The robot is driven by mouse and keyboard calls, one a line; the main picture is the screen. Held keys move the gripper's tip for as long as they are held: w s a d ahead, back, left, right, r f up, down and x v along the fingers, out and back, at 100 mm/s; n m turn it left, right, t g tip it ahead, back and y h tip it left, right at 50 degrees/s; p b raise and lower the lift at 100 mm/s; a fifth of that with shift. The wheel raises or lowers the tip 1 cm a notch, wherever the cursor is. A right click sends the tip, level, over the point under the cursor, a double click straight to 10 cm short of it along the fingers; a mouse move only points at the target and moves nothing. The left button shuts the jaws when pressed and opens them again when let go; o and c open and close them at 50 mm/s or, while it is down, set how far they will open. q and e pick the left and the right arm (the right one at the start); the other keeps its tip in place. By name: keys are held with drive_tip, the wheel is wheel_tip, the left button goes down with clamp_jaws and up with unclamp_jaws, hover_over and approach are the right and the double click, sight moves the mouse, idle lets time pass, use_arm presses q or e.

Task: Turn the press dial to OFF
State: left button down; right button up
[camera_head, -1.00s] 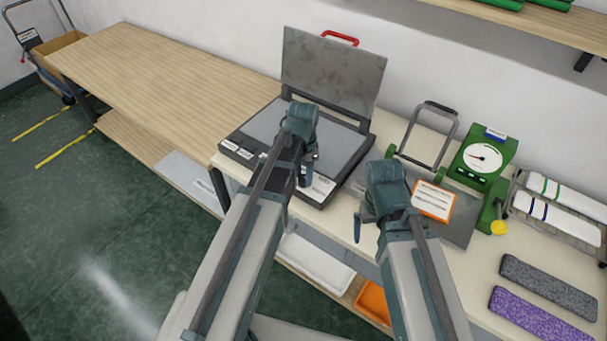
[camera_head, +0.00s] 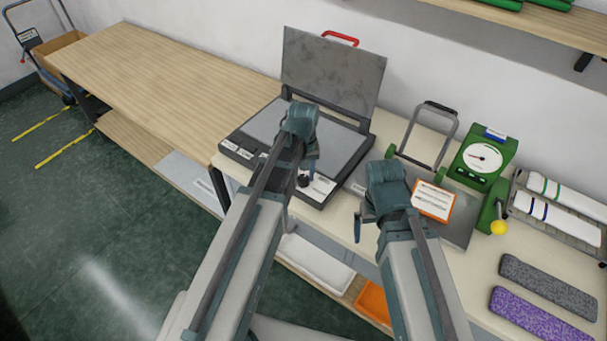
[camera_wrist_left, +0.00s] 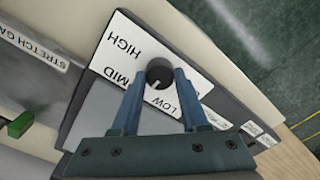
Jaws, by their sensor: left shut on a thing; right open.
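The flat press (camera_head: 283,122) stands open, its lid raised, on the table. Its dial (camera_wrist_left: 160,72) is a round dark knob with a pale mark, on a white label plate (camera_wrist_left: 118,52) reading HIGH, MID and LOW. In the left wrist view the mark is on the side toward MID and LOW; OFF is not visible. My left gripper (camera_wrist_left: 159,84) has one finger on each side of the dial and is shut on it. In the head view this gripper (camera_head: 307,175) is at the press's front edge. My right gripper (camera_head: 374,233) is open over the table's front edge.
Grey (camera_head: 548,287) and purple (camera_head: 540,315) knitted pieces lie at the right. The wooden bench (camera_head: 165,85) at the left is clear.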

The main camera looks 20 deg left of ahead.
use_arm(q)
drive_tip(key=n, duration=0.4)
drive_tip(key=shift+n, duration=0.4)
drive_tip(key=n, duration=0.9)
drive_tip(key=shift+n, duration=2.3)
drive_tip(key=shift+c, duration=2.1)
unclamp_jaws()
use_arm(e)
drive_tip(key=shift+r, duration=0.1)
